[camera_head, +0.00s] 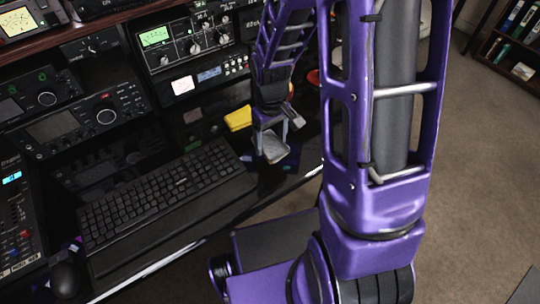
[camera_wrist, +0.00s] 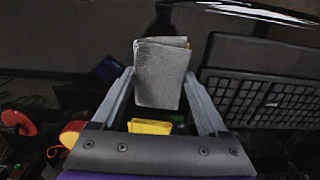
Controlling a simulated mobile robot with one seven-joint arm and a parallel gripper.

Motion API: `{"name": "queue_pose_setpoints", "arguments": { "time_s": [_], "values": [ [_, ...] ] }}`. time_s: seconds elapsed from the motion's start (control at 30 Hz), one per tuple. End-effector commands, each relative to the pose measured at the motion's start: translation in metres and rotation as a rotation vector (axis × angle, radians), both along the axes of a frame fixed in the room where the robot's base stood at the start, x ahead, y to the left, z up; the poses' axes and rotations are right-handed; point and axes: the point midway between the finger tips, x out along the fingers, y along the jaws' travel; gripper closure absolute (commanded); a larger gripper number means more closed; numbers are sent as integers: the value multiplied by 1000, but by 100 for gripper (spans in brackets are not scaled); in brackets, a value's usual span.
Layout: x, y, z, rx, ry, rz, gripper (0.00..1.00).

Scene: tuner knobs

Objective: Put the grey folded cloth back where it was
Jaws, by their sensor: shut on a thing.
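The grey folded cloth (camera_wrist: 160,74) is held upright between the two fingers of my gripper (camera_wrist: 162,88) in the wrist view, with its folded layers showing at the top edge. In the head view my gripper (camera_head: 271,133) points down near the desk's front edge, to the right of the keyboard, and the cloth (camera_head: 275,152) hangs at its fingertips. The cloth seems to be above the desk; its exact height I cannot tell.
A black keyboard (camera_head: 165,193) lies left of my gripper. A yellow item (camera_head: 238,119) lies behind the gripper and also shows in the wrist view (camera_wrist: 149,127). Radio units (camera_head: 192,42) stand along the back. A mouse (camera_head: 64,277) is at the front left. Red round items (camera_wrist: 22,124) show in the wrist view.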

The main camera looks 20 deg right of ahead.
Motion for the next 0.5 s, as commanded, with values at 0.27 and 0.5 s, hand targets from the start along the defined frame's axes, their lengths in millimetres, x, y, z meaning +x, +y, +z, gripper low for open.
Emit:
{"name": "queue_pose_setpoints", "arguments": {
  "time_s": [0.27,0.5],
  "values": [
    [0,0,-27,0,1,0,76],
    [0,0,-53,0,-1,0,76]
  ]
}}
